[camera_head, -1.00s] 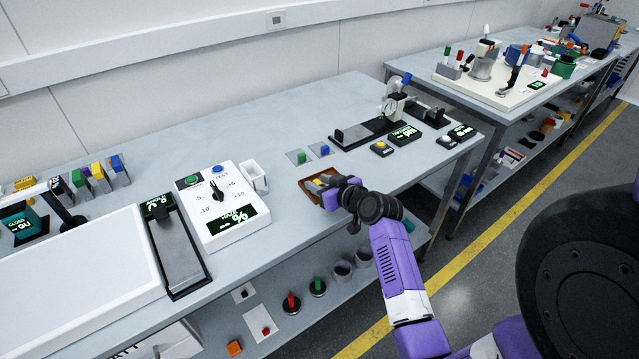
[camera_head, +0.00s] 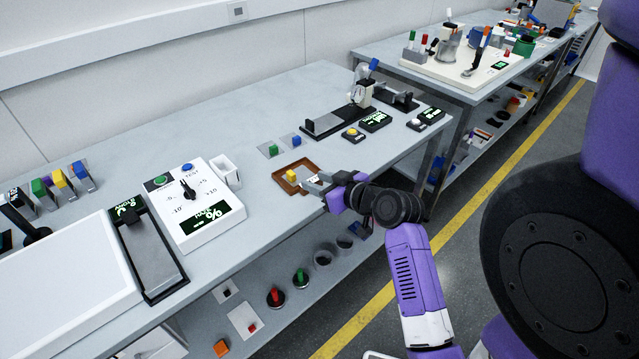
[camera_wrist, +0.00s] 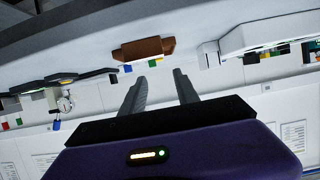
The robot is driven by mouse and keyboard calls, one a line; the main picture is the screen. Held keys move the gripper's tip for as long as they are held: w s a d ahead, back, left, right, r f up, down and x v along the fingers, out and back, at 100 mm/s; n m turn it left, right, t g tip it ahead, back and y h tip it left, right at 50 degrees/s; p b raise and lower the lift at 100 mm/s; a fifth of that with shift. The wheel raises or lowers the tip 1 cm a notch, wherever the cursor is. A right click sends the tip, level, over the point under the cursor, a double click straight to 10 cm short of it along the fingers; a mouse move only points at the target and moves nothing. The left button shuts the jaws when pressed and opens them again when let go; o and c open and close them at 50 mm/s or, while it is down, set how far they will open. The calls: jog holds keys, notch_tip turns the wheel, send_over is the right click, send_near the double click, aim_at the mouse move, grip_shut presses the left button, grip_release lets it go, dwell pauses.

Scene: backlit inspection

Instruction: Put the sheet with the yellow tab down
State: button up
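The yellow tab (camera_head: 292,175) stands up inside a shallow brown tray (camera_head: 281,184) near the front edge of the bench. The sheet under the tab is too small to make out. My gripper (camera_head: 310,182) is at the tray's right side, by the bench edge. In the wrist view, my gripper (camera_wrist: 160,76) has its two fingers well apart with nothing between them.
A large white panel (camera_head: 60,285) lies far left. A dial gauge stand (camera_head: 355,105) stands behind right.

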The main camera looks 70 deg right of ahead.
jog(key=shift+s+a+r, duration=0.15)
jog(key=shift+s+a, duration=0.05)
jog(key=shift+s, duration=0.05)
jog(key=s+a+f+n+y, duration=0.1)
jog(key=a+f, duration=0.2)
jog(key=a, duration=0.8)
jog(key=s+a+f+n+y, duration=0.1)
jog(key=s+a+f, duration=0.1)
jog(key=a, duration=0.9)
jog(key=s+a+r+n+t+y, duration=0.1)
jog(key=s+a+r+n+y, duration=0.1)
jog(key=s+a+r, duration=0.2)
jog(key=s+a+r+n+t+y, duration=0.2)
jog(key=s+a, duration=0.4)
jog(key=a, duration=0.4)
notch_tip(320, 180, up, 2)
jog(key=shift+a+r+y, duration=0.25)
jog(key=shift+a+y, duration=0.1)
jog(key=shift+y, duration=0.15)
jog(key=shift+s, duration=0.1)
